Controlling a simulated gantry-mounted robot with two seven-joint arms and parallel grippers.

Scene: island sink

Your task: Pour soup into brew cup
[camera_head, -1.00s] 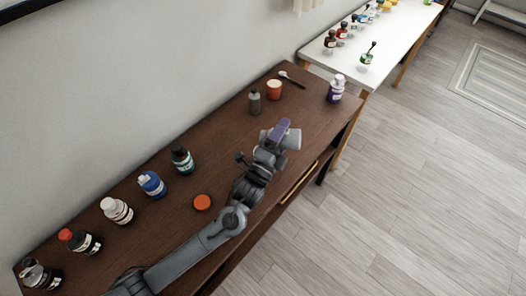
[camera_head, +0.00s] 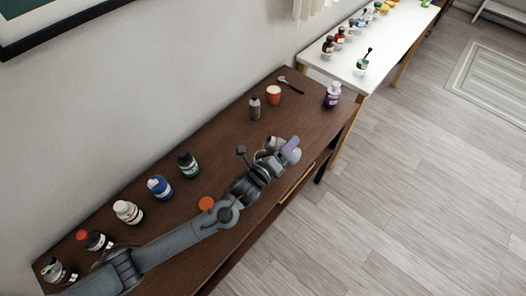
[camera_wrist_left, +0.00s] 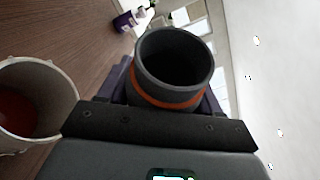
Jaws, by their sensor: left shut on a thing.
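My left gripper (camera_head: 291,147) is shut on a grey cup (camera_head: 295,157) above the front part of the brown table. In the left wrist view the held cup (camera_wrist_left: 172,68) is dark grey with an orange band; its mouth is open and its contents cannot be made out. A pale container with red content (camera_head: 273,143) is close beside the gripper, partly hidden; it also shows in the wrist view (camera_wrist_left: 50,85), apart from the held cup. I cannot tell which vessel is the brew cup. My right gripper is not in view.
An orange-red cup (camera_head: 274,95), a dark spoon (camera_head: 291,86), a grey bottle (camera_head: 255,108) and a purple bottle (camera_head: 332,96) stand or lie at the far end. Several bottles line the wall side. An orange disc (camera_head: 206,204) lies by my arm. The table centre is fairly clear.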

